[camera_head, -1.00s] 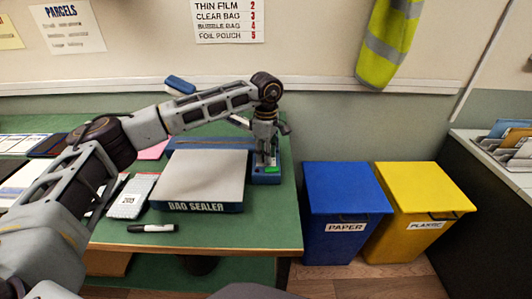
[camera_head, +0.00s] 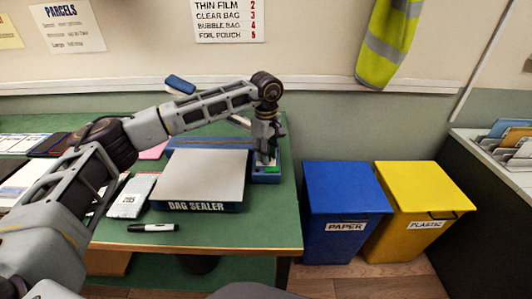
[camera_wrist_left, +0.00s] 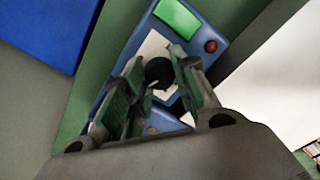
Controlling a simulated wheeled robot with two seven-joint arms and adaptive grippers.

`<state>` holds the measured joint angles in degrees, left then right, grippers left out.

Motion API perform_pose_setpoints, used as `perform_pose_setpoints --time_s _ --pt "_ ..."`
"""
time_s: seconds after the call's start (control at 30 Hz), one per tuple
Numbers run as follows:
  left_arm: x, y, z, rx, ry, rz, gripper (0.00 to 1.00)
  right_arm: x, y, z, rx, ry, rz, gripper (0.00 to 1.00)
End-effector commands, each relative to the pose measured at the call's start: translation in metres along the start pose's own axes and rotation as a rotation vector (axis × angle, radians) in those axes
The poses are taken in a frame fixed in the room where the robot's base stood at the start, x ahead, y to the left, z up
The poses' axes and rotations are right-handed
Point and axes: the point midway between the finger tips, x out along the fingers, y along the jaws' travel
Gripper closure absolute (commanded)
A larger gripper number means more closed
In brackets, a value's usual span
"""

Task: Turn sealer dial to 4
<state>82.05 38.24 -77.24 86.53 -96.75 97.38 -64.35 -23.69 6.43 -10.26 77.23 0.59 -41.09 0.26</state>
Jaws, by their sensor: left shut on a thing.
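The bag sealer (camera_head: 203,178) sits on the green bench, with its blue control box (camera_head: 266,179) at its right end. My left gripper (camera_head: 264,157) points down over that box. In the left wrist view, the gripper (camera_wrist_left: 159,68) has its two fingers on either side of the dark round dial (camera_wrist_left: 158,74), shut on it. The dial sits on a white plate beside a green display (camera_wrist_left: 178,18) and a red button (camera_wrist_left: 211,46). The dial's numbers and pointer cannot be read. My right gripper is not in view.
A wall chart (camera_head: 228,20) lists bag types with numbers, bubble bag at 4. Blue (camera_head: 345,190) and yellow (camera_head: 423,195) bins stand right of the bench.

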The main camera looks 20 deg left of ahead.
Motion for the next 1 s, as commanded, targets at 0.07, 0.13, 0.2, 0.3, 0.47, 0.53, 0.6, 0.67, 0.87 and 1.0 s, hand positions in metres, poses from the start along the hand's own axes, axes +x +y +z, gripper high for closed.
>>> perform_pose_setpoints --time_s 0.07,0.13,0.2,0.3,0.47,0.53,0.6,0.67,0.87,1.0 --pt "-0.001 0.001 0.000 -0.001 0.000 0.002 0.69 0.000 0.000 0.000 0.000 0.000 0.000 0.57" --pt "-0.001 0.000 0.000 -0.001 0.000 0.002 0.60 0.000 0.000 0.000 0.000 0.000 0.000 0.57" --pt "-0.001 0.000 0.000 -0.001 0.000 0.001 0.51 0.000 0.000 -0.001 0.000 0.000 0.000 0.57" --pt "-0.001 0.000 0.000 -0.001 0.000 0.002 0.48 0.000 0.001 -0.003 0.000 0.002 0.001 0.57" --pt "-0.001 0.000 0.000 -0.001 0.000 0.002 0.48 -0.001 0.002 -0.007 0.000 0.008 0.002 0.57" --pt "-0.001 0.000 0.000 -0.002 0.000 0.002 0.48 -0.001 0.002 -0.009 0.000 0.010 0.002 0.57" --pt "-0.001 0.000 0.000 -0.002 0.000 0.002 0.48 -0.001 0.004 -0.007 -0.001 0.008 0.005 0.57" --pt "-0.001 0.000 0.000 -0.002 0.000 0.002 0.48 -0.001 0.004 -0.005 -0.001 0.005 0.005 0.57" --pt "-0.008 0.001 0.000 -0.001 0.001 0.001 0.48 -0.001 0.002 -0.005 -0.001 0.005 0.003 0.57" --pt "-0.020 0.001 0.000 -0.001 0.000 0.003 0.48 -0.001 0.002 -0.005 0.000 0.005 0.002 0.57"
